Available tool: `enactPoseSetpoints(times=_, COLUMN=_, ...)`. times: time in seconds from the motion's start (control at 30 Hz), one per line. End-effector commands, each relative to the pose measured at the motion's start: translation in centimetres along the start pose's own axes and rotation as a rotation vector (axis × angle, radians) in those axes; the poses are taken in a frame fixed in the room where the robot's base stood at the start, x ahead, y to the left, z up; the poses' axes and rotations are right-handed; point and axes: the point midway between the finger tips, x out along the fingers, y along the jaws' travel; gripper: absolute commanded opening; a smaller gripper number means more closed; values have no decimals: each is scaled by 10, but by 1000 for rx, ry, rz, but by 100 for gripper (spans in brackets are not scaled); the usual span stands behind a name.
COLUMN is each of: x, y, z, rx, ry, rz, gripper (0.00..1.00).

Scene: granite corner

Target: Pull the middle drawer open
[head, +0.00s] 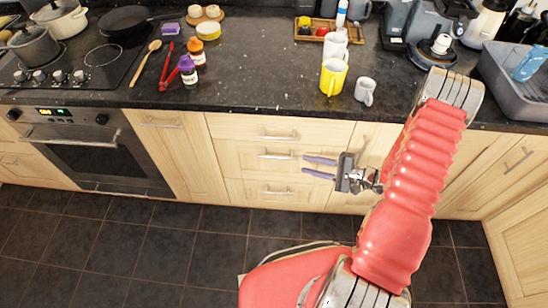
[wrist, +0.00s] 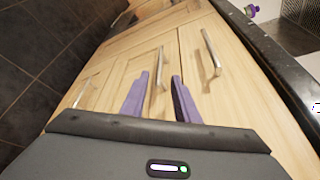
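The middle drawer (head: 240,162) is a pale wood front in a stack of three, and it looks closed. Its bar handle (head: 277,156) is silvery and horizontal. My gripper (head: 304,164) is open, its two purple fingers pointing left, just right of the handle's right end. In the wrist view, the middle handle (wrist: 161,65) shows between and beyond the tips of the open fingers (wrist: 161,78). Nothing is visibly gripped. I cannot tell whether the fingers are around the handle's end or short of it.
The top drawer's handle (head: 278,138) is close above and the bottom drawer's handle (head: 275,192) below. The dark countertop (head: 250,90) overhangs the drawers, carrying mugs and bottles. An oven (head: 90,150) stands left. The tiled floor (head: 190,240) before the drawers is clear.

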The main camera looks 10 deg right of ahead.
Motion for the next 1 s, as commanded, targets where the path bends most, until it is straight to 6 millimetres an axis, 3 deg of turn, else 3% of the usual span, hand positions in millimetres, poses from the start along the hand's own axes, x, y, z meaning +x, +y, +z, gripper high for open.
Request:
enactPoseSetpoints(times=0.37, x=14, y=0, z=1, rx=0, ry=-3, rz=2, gripper=28)
enactPoseSetpoints(times=1.0, x=97, y=1, z=1, rx=-1, ry=-4, rz=4, gripper=28)
